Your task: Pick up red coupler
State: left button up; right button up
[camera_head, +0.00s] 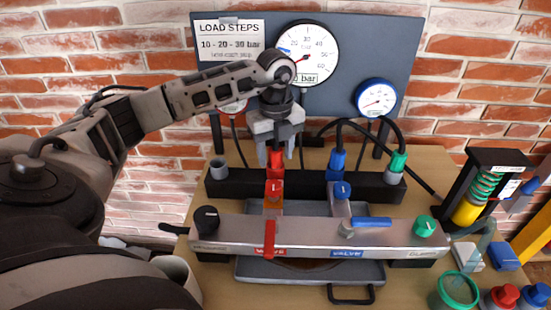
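The red coupler (276,163) stands upright in the black rack (235,188) behind the metal manifold, with a red block (273,188) just in front of it. My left gripper (276,155) points down at it from above, with one finger on each side of its upper part. The fingers are apart, but I cannot tell whether they touch the coupler. My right gripper is out of view.
Blue (337,162) and green (397,163) couplers with black hoses stand to the right in the rack. The manifold (300,236) carries a red lever (269,238) and a blue lever (371,222). A gauge panel (345,75) rises close behind my gripper.

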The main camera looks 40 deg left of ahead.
pick_arm(q)
jog(key=c, duration=0.8)
jog(key=shift+o, duration=0.2)
jog(key=shift+r, duration=0.15)
jog(key=shift+r, duration=0.2)
notch_tip(320, 180, up, 2)
jog(key=shift+w+r, duration=0.1)
jog(key=s+d+r, duration=0.8)
jog(key=s+r, duration=0.2)
jog(key=s, duration=0.1)
jog(key=shift+s+d, duration=0.15)
jog(key=shift+s, duration=0.1)
